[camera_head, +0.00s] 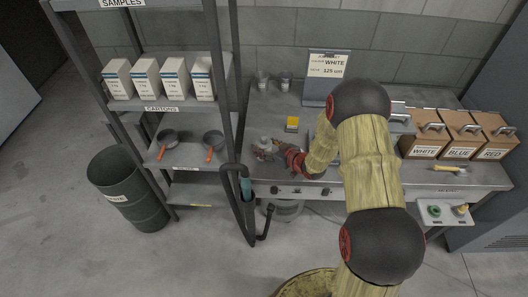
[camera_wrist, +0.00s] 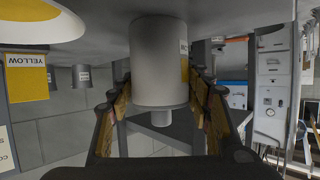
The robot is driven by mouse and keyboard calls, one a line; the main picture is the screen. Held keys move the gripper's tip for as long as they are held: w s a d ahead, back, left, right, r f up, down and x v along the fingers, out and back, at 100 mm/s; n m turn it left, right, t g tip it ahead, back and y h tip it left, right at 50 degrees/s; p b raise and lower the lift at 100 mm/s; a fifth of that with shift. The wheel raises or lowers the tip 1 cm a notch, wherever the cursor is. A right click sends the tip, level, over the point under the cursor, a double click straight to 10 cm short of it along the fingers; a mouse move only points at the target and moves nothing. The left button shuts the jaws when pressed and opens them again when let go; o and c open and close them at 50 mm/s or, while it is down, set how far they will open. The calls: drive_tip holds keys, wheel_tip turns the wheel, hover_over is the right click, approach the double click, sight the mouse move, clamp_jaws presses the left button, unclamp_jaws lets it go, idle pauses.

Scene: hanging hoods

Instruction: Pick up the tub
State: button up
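The tub looks like a small grey lidded cylinder with a knob, standing upright on the workbench. In the head view the tub (camera_head: 265,142) is near the bench's left end. The wrist view is upside down and shows the tub (camera_wrist: 160,62) large in the middle, knob downward, with a partly seen label on its right side. My gripper (camera_head: 266,153) is low over the bench at the tub. In the wrist view its fingers lie on either side of the tub and look open. I cannot tell whether either finger touches it; the fingertips are partly hidden.
A yellow card (camera_head: 292,124) stands close right of the tub. Two grey cups (camera_head: 274,82) and a sign (camera_head: 328,68) are behind. The shelf rack (camera_head: 238,100) stands close on the left. Labelled boxes (camera_head: 458,136) are at the bench's right end.

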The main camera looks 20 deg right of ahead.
drive_tip(key=c, duration=0.3)
drive_tip(key=shift+r, duration=0.1)
drive_tip(key=shift+c, duration=0.2)
